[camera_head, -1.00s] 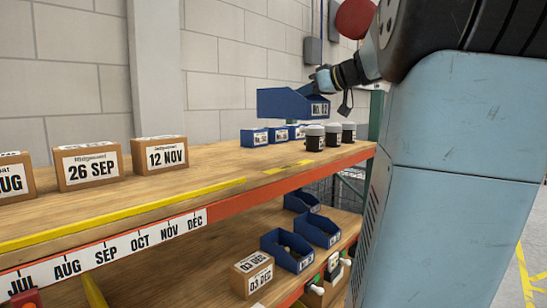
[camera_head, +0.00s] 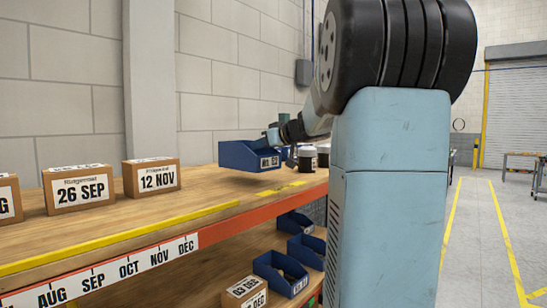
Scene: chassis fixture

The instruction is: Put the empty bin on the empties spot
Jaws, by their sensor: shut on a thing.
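A blue bin (camera_head: 240,155) with a white label on its front is held by my gripper (camera_head: 272,134). The gripper is shut on the bin's right side, near its upper edge. The bin hangs a little above the wooden bench top, with a shadow beneath it. The bin's inside cannot be seen well from here. A yellow marking (camera_head: 281,188) lies on the bench near its front edge, to the right of and below the bin. I cannot tell whether it is the empties spot.
Grey-lidded dark jars (camera_head: 306,158) stand behind my gripper. Cartons marked 26 SEP (camera_head: 80,187) and 12 NOV (camera_head: 151,177) stand at the left. Blue bins (camera_head: 281,274) and a carton (camera_head: 245,292) sit on the lower shelf. My arm hides the bench's right end.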

